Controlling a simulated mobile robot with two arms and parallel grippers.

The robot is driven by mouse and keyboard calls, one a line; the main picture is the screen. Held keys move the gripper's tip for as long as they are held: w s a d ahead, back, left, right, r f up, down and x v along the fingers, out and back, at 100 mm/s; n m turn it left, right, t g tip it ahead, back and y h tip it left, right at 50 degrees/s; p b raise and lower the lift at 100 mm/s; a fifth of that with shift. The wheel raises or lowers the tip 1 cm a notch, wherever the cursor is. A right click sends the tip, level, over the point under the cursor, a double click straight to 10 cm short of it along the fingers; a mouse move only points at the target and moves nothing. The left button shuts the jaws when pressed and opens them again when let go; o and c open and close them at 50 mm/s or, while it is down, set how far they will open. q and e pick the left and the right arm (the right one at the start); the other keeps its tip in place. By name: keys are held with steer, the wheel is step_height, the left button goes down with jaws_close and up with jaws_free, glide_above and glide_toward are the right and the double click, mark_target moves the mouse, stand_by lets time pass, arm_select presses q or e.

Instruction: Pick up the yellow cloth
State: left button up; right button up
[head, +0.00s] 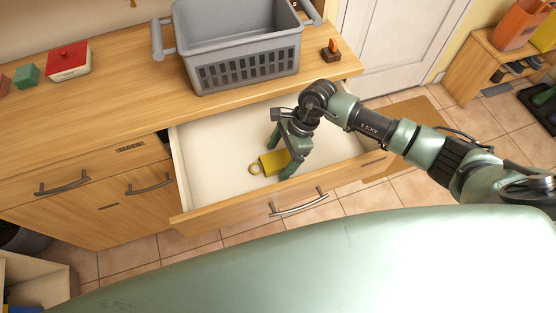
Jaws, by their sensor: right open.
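A small yellow item (272,163), which I take to be the yellow cloth, lies in the open drawer (213,168). It has a round, ring-like part at its left end. My right gripper (283,154) is inside the drawer, right over the yellow item, with its fingers apart. One finger is behind the item and the other is at its right front side. I cannot tell whether the fingers touch it. The gripper hides part of its right side. My left gripper is out of view.
A grey basket (250,73) stands on the wooden counter (120,95) behind the drawer. A red-lidded box (68,62) and a green block (26,76) are at the left. The drawer's front panel (235,211) and side walls surround the gripper. The drawer's left part is empty.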

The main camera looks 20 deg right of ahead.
mark_target(280, 159)
steer(key=shift+f, duration=0.1)
steer(key=c, duration=1.4)
steer(key=shift+c, duration=0.2)
steer(key=shift+r, duration=0.55)
step_height(280, 159, up, 19)
steer(key=b, duration=0.2)
steer(key=shift+r, duration=0.15)
